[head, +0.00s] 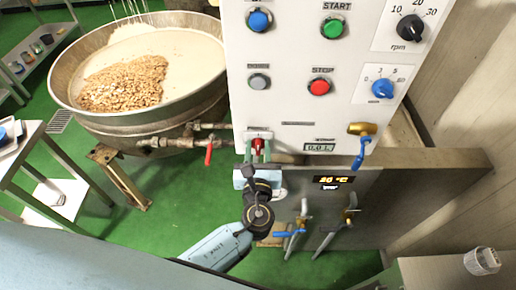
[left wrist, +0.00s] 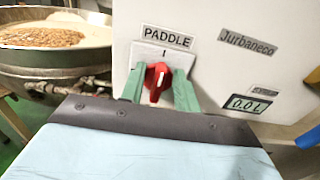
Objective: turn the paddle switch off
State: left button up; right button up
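The red paddle switch (head: 258,142) sits low on the white control panel. In the left wrist view the red knob (left wrist: 157,82) is under the PADDLE label, with an "I" mark above it. The knob's lower end leans slightly left. My left gripper (head: 258,150) reaches up to it from below. Its two green fingers stand on either side of the knob in the left wrist view (left wrist: 158,86), spread apart with narrow gaps. I cannot tell whether either finger touches. The lower part of the switch plate is hidden by the gripper. My right gripper is not in view.
A large kettle (head: 215,95) of cream mass and nuts stands left of the panel (head: 290,105). A red-handled valve (head: 209,153) is left of the switch, a blue-handled brass valve (head: 359,150) right. START and STOP buttons (head: 320,87) are above.

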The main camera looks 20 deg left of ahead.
pick_arm(q)
grip_shut()
jog(key=n+b, duration=0.2)
jog(key=n, duration=0.1)
jog(key=shift+a+f+n+b, duration=0.15)
jog(key=shift+f+n+b, duration=0.05)
jog(key=shift+n+b, duration=0.1)
jog(key=n+b, duration=0.2)
jog(key=n, duration=0.1)
jog(key=shift+s+a+f+n+b, duration=0.1)
jog(key=shift+a+n+b, duration=0.1)
jog(key=shift+n+b, duration=0.1)
jog(key=n+b, duration=0.1)
jog(key=n, duration=0.1)
jog(key=n+b, duration=0.4)
jog(key=shift+s+a+f, duration=0.1)
jog(key=shift+a+f, duration=0.1)
jog(key=shift+f, duration=0.1)
jog(key=shift+f+n+b, duration=0.1)
jog(key=shift+n+b, duration=1.65)
jog(key=shift+n, duration=0.65)
